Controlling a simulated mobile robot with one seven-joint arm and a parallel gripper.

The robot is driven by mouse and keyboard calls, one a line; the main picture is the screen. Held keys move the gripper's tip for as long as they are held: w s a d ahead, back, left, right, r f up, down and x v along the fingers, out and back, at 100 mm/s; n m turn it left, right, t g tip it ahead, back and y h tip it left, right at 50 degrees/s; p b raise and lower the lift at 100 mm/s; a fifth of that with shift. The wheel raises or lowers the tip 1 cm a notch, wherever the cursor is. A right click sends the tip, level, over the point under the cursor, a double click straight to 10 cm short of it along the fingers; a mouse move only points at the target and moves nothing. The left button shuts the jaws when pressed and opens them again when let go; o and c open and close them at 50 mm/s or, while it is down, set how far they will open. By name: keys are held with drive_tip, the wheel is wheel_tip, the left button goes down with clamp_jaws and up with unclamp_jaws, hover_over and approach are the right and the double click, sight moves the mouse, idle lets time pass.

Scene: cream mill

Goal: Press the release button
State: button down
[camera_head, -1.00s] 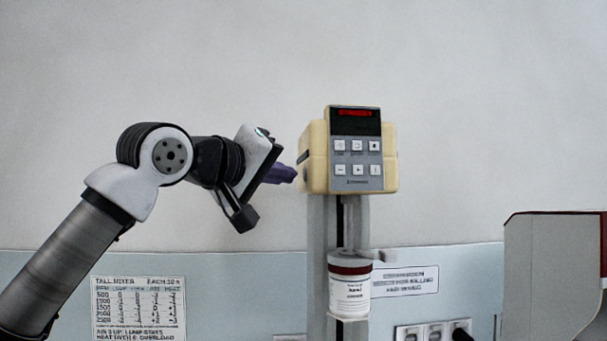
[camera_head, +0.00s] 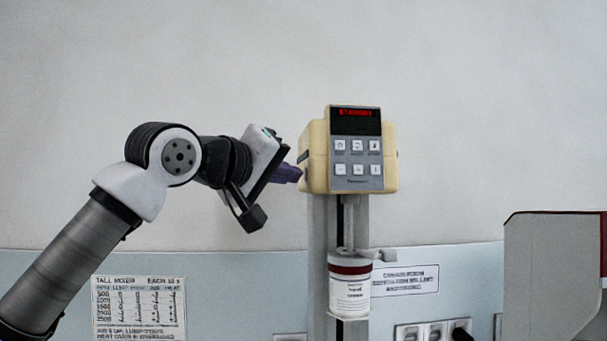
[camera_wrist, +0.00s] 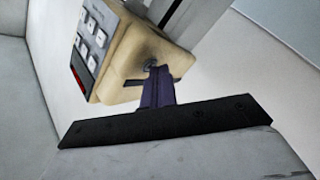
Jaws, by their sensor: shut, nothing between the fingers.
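The cream mill head (camera_head: 316,160) sits on a grey column, with a grey front panel of several keys and a red lit display (camera_head: 355,113). The display text appears to read "STANDBY". My gripper (camera_head: 300,173) is shut and empty, its purple fingers at the left side of the head. In the wrist view, the fingertips (camera_wrist: 158,72) meet the side of the cream housing (camera_wrist: 130,60) at a small dark round spot (camera_wrist: 151,64), probably the release button. The fingertips cover part of that spot, so I cannot tell how far it is pressed.
A white jar (camera_head: 350,290) with a dark red band stands on the holder below the head. A printed chart (camera_head: 138,308) and a label (camera_head: 405,280) are on the wall. A grey-white machine (camera_head: 550,275) stands at the right. The space left of the head holds my arm.

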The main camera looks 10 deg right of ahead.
drive_tip(key=shift+a, duration=0.1)
idle(0.3)
drive_tip(key=shift+a+p, duration=0.35)
drive_tip(key=shift+a, duration=0.25)
drive_tip(key=a+p, duration=0.2)
drive_tip(key=a, duration=0.3)
idle(0.9)
